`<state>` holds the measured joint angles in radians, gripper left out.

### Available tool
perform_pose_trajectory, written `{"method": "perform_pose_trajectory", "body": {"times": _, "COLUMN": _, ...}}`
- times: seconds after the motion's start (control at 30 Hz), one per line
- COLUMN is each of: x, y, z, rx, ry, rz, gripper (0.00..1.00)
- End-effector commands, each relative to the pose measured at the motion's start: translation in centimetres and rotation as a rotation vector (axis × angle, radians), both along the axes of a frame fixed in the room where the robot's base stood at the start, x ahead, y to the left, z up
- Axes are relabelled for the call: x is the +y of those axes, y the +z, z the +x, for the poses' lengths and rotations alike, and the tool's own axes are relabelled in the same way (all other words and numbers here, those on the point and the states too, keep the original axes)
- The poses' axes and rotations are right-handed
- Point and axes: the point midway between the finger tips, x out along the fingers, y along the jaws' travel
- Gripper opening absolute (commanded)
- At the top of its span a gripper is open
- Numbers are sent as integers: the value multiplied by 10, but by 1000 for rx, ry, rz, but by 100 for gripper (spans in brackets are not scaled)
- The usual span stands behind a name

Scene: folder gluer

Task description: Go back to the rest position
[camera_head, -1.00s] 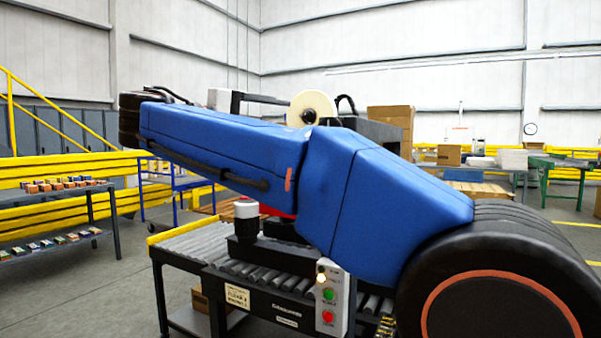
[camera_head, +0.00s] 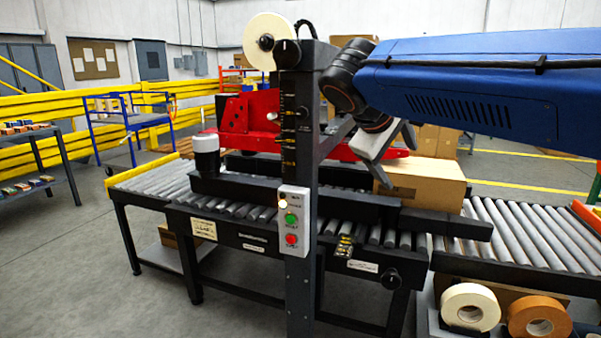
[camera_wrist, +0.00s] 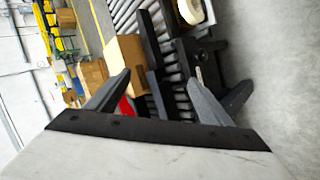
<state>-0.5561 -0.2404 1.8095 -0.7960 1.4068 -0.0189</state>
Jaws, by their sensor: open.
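My gripper (camera_head: 385,150) is at the end of my blue arm, which comes in from the right in the head view. It appears in front of the case machine and above a closed cardboard box (camera_head: 425,187). In the wrist view my gripper (camera_wrist: 158,76) has its two dark fingers spread wide, with nothing held between them. The cardboard box also shows in the wrist view (camera_wrist: 126,53), beyond the left finger.
The machine's black post carries a control box (camera_head: 292,220) with green and red buttons. A roller conveyor (camera_head: 150,185) runs through it. Two tape rolls, one white (camera_head: 470,307) and one brown (camera_head: 538,318), sit at lower right. The floor at lower left is clear.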

Motion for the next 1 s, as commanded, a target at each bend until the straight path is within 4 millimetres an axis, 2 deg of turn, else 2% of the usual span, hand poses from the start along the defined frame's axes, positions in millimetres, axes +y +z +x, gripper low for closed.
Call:
{"method": "perform_pose_trajectory", "body": {"times": 0.03, "x": -18, "y": -16, "z": -15, "rx": 16, "ry": -22, "rz": 42, "gripper": 74}}
{"method": "perform_pose_trajectory", "body": {"times": 0.1, "x": -35, "y": -39, "z": -36, "rx": 36, "ry": -46, "rz": 107, "gripper": 74}}
{"method": "perform_pose_trajectory", "body": {"times": 0.23, "x": -60, "y": -83, "z": -75, "rx": 64, "ry": -97, "rz": 232, "gripper": 74}}
{"method": "perform_pose_trajectory", "body": {"times": 0.4, "x": -80, "y": -141, "z": -130, "rx": 76, "ry": -178, "rz": 402, "gripper": 74}}
{"method": "perform_pose_trajectory", "body": {"times": 0.7, "x": -86, "y": -235, "z": -213, "rx": 34, "ry": -348, "rz": 697, "gripper": 74}}
{"method": "perform_pose_trajectory", "body": {"times": 0.8, "x": -84, "y": -256, "z": -229, "rx": 12, "ry": -393, "rz": 768, "gripper": 74}}
{"method": "perform_pose_trajectory", "body": {"times": 1.0, "x": -80, "y": -276, "z": -244, "rx": -13, "ry": -436, "rz": 836, "gripper": 74}}
